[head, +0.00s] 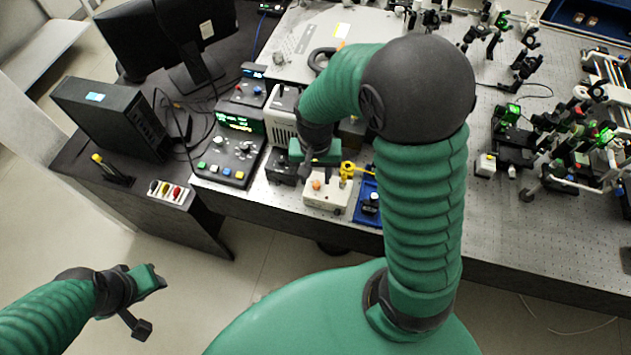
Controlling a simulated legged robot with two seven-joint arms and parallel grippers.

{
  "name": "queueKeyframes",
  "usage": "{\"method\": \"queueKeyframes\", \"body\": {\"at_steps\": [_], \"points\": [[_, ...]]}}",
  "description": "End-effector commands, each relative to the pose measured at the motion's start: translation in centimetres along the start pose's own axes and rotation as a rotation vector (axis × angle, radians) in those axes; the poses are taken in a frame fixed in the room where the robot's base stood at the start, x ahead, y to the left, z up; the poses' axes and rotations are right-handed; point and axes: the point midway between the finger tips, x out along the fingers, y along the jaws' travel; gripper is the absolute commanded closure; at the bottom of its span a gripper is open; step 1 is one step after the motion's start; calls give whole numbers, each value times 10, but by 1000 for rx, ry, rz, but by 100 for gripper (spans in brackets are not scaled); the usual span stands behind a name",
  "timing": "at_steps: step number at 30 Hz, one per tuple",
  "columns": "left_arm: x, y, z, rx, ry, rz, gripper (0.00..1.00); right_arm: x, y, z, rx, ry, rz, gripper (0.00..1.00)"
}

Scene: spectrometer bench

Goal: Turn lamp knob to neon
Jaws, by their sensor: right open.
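My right gripper (312,160) is over the front edge of the optical table, with its arm reaching across the middle of the view. It is open and close to a white vented housing (284,112) and a small dark box (281,167). A cream box with an orange knob (325,190) stands just in front and to the right of it. I cannot tell which of these carries the lamp knob; no neon label is readable. The gripper hides part of this area, and contact cannot be told. My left gripper (145,303) is open and empty over the floor at lower left.
A control box with lit display and coloured buttons (229,150) stands left of the housing. A yellow mount (350,170) and blue tray (363,213) are to the right. Optics (515,135) crowd the right side. A black computer (112,113) stands on the left desk.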

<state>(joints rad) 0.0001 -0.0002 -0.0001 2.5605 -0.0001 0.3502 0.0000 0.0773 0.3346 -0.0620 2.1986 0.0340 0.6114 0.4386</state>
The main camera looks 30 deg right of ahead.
Motion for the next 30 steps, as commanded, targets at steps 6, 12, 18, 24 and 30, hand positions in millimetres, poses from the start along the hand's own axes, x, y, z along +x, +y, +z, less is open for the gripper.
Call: {"method": "queueKeyframes", "body": {"at_steps": [6,12,18,24,30], "points": [[0,0,0,0,1,0,64,37,4,2,2,-1,-2,59],[0,0,0,0,0,0,64,43,3,3,1,4,-3,59],[0,0,0,0,0,0,64,43,0,2,0,2,0,67],[0,0,0,0,0,0,64,43,1,1,0,2,-2,93],[0,0,0,0,0,0,64,42,1,2,-1,4,-4,100]]}}
